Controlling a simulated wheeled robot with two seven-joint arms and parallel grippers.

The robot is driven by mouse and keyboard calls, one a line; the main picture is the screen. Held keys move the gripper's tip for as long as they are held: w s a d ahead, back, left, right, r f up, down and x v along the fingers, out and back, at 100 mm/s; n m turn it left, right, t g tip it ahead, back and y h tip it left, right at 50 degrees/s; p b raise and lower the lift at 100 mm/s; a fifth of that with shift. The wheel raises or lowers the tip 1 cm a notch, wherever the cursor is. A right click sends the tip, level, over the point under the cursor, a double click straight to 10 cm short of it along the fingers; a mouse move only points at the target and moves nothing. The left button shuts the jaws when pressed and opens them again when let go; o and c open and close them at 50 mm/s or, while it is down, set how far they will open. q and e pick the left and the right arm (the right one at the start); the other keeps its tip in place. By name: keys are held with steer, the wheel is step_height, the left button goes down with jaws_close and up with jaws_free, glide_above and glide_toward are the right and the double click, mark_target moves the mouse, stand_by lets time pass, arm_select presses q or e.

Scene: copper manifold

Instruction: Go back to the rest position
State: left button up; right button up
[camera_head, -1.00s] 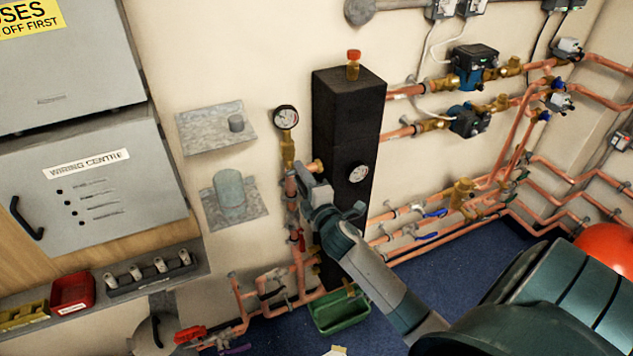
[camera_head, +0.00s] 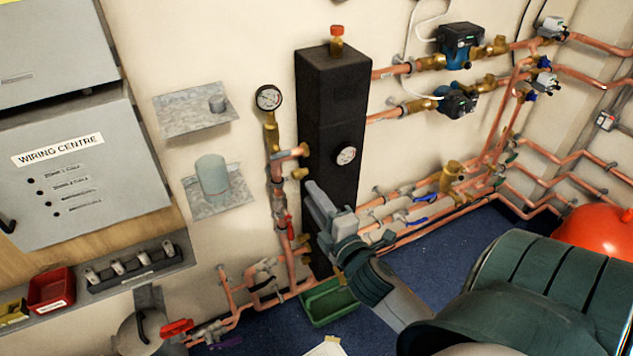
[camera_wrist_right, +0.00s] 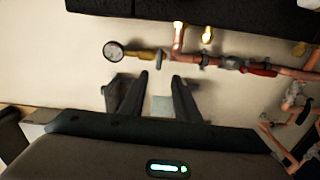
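My right gripper (camera_head: 318,198) is in front of the lower part of the black vertical column (camera_head: 330,110) in the head view. In the right wrist view its two fingers (camera_wrist_right: 160,85) stand apart with only wall and a small grey plate showing between them, so it is open and empty. The pressure gauge (camera_head: 268,97) on its brass and copper riser is up and left of the gripper; the gauge also shows in the right wrist view (camera_wrist_right: 113,50). My left gripper is in neither view.
Copper pipes with red valve handles (camera_head: 289,225) run close beside my right gripper. A green tray (camera_head: 328,303) is on the blue floor below. Two pumps (camera_head: 460,45) (camera_head: 456,102) are on the right-hand pipes. A red vessel (camera_head: 600,240) is at the right. A shelf with a red bin (camera_head: 52,288) is at the left.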

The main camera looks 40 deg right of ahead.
steer(key=shift+s+a, duration=0.1)
steer(key=shift+s, duration=0.45)
step_height(320, 180, down, 26)
steer(key=a+r+m+g+y, duration=0.1)
steer(key=m+g, duration=0.2)
steer(key=g, duration=0.2)
steer(key=s+a+f+m+g, duration=0.1)
steer(key=s+f, duration=0.2)
steer(key=f, duration=0.4)
steer(key=s+a+f+m+g+y, duration=0.1)
steer(key=s+f+g, duration=0.15)
steer(key=f, duration=0.35)
steer(key=s+a+f+m, duration=0.1)
steer(key=s+a+f, duration=0.1)
steer(key=s+f, duration=0.35)
steer(key=s+a+f+m+g+y+b, duration=0.1)
steer(key=s+a+f+m+g, duration=0.25)
steer(key=s+f, duration=1.05)
steer(key=s+a+f+m+g, duration=0.1)
steer(key=s+a+f+g, duration=0.1)
steer(key=s+f, duration=0.3)
steer(key=s+a+f+m+g+y, duration=0.1)
steer(key=s+f, duration=0.4)
steer(key=s, duration=0.7)
steer(key=shift+s+a+f+m+g+b, duration=0.35)
steer(key=shift+a+g, duration=0.25)
steer(key=shift+g, duration=0.2)
